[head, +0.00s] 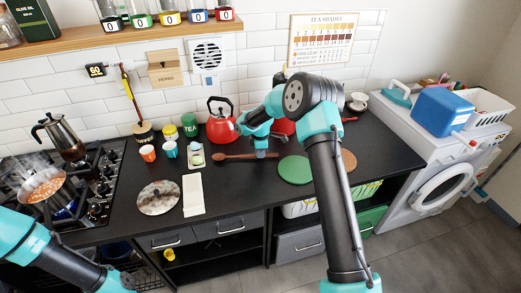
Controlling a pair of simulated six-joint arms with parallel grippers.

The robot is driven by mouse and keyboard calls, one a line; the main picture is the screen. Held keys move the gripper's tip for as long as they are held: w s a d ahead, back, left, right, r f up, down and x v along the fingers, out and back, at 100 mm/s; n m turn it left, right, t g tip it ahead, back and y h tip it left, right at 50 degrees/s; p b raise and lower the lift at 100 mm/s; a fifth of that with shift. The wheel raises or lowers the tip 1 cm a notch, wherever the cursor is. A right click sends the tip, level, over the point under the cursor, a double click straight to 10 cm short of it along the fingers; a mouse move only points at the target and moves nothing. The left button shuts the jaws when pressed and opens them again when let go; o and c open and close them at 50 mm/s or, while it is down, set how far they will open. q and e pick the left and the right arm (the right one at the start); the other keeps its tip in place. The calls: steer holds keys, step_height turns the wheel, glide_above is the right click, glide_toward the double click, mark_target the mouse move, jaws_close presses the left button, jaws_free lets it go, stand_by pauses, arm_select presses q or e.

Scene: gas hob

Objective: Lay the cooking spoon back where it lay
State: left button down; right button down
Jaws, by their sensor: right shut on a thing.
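The brown wooden cooking spoon (238,156) is level on or just above the black counter, its bowl end to the left. I cannot tell whether it touches the counter. My right gripper (262,154) points down and is shut on the spoon's handle toward its right end. My left arm shows at the lower left, but its gripper is outside the view.
A red kettle (221,122) stands behind the spoon. A green round mat (295,169) lies to its right, and a pale cloth strip (193,195) to its left front. A pan (47,187) steams on the hob. The counter in front of the spoon is clear.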

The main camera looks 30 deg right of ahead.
steer(key=shift+f, duration=0.25)
steer(key=c, duration=1)
jaws_free()
steer(key=shift+c, duration=0.2)
steer(key=shift+r, duration=0.1)
step_height(320, 180, up, 17)
steer(key=shift+r, duration=0.1)
stand_by(0.4)
